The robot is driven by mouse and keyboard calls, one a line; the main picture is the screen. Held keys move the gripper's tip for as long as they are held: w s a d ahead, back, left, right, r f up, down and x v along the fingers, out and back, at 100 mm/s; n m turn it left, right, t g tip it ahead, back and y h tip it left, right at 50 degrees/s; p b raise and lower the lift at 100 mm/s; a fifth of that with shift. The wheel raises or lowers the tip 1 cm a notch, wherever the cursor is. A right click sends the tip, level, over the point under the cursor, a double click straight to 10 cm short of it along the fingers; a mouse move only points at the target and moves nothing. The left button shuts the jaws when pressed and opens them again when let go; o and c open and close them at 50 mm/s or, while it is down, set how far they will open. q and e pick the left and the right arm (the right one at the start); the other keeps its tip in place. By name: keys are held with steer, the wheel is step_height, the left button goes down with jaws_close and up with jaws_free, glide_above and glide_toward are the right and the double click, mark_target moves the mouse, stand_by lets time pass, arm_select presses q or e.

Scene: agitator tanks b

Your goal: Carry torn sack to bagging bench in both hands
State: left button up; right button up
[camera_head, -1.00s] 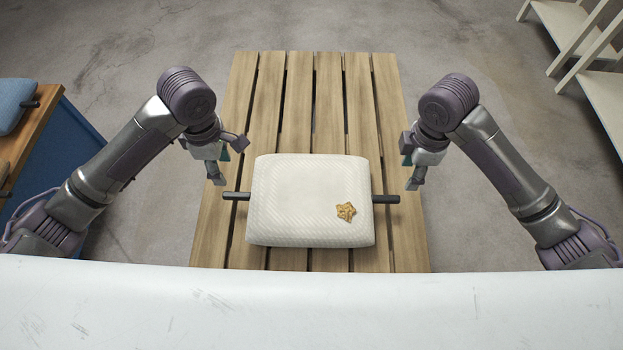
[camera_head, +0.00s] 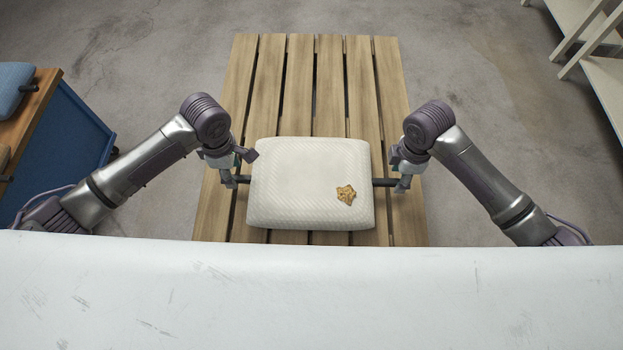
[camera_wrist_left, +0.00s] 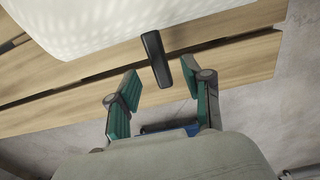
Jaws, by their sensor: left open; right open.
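The torn sack (camera_head: 300,185) is a cream, pillow-shaped bag with a ragged brown tear patch near its right front corner. It lies on a slatted wooden pallet (camera_head: 315,90), with a dark bar handle sticking out of each side. My left gripper (camera_head: 235,178) is open at the sack's left handle. In the left wrist view the left handle (camera_wrist_left: 156,60) reaches between the open green-padded fingers (camera_wrist_left: 160,95), with gaps on both sides. My right gripper (camera_head: 403,183) is open at the right handle (camera_head: 384,182); its fingers partly hide the handle's end.
A blue-sided bench with a wooden top (camera_head: 40,110) stands at the left, with a blue sack (camera_head: 12,85) on it. Cream shelving (camera_head: 600,75) is at the upper right. A white scuffed surface (camera_head: 310,295) spans the front. Concrete floor is clear beyond the pallet.

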mark_target(235, 177)
arm_select(q)
steer(key=shift+f, duration=1.75)
arm_select(e)
steer(key=shift+f, duration=1.8)
arm_select(q)
steer(key=shift+c, duration=0.3)
arm_select(e)
steer(key=shift+c, duration=0.3)
arm_select(q)
jaws_close()
arm_select(e)
jaws_close()
arm_select(q)
steer(key=shift+w+r, duration=0.1)
arm_select(e)
steer(key=shift+r, duration=0.1)
